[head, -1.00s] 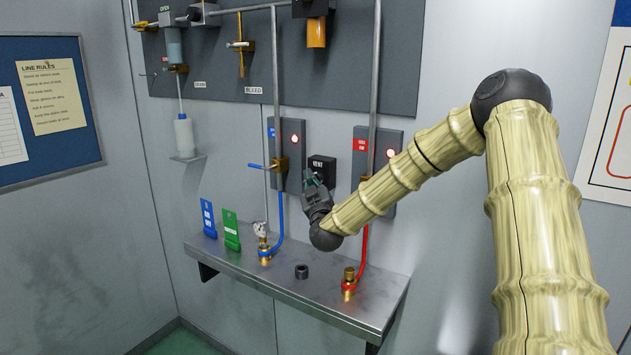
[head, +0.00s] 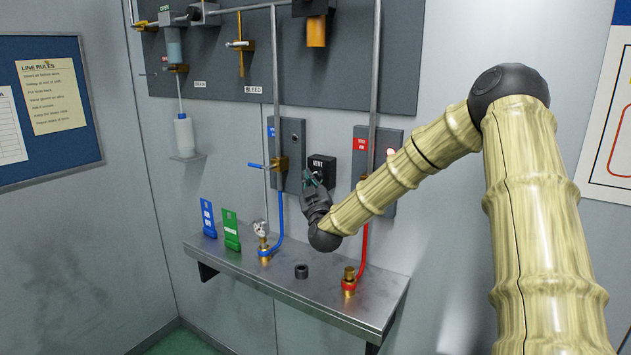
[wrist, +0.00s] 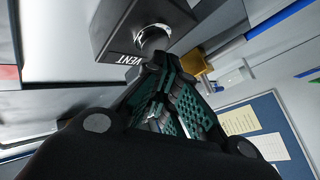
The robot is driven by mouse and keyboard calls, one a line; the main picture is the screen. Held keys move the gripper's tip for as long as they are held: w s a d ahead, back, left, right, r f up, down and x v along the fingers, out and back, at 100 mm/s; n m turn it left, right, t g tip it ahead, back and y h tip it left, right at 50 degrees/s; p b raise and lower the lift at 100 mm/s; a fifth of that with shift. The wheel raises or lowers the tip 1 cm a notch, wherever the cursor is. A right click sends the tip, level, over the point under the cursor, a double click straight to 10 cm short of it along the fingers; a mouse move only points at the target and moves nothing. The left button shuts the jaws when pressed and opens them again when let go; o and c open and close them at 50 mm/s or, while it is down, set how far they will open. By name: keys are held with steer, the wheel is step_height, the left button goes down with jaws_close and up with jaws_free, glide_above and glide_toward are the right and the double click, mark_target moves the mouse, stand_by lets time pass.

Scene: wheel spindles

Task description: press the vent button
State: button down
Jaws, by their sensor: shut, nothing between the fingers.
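The black vent box (head: 323,163) is on the wall between two grey panels. In the wrist view the box marked VENT (wrist: 122,30) shows its round button (wrist: 155,38) with a bright ring at its base. My gripper (head: 314,184) is just below and in front of the box, and its fingers hide the button in the head view. In the wrist view my gripper (wrist: 157,62) is shut and empty, with its fingertips at the button's face. They appear to touch it, but how far the button is pressed cannot be told.
The left panel (head: 291,135) has a dark lamp (head: 295,138). A blue-handled valve (head: 280,164) sits left of my gripper. Below are a metal shelf (head: 325,300), a blue hose (head: 281,215), a red hose (head: 364,245) and a black ring (head: 301,271).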

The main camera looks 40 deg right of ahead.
steer(key=shift+s+a, duration=0.1)
steer(key=shift+a, duration=0.25)
steer(key=a, duration=0.1)
steer(key=s+a, duration=0.1)
steer(key=a, duration=0.1)
steer(key=s+a+b, duration=0.1)
steer(key=shift+a, duration=0.3)
stand_by(0.4)
stand_by(0.6)
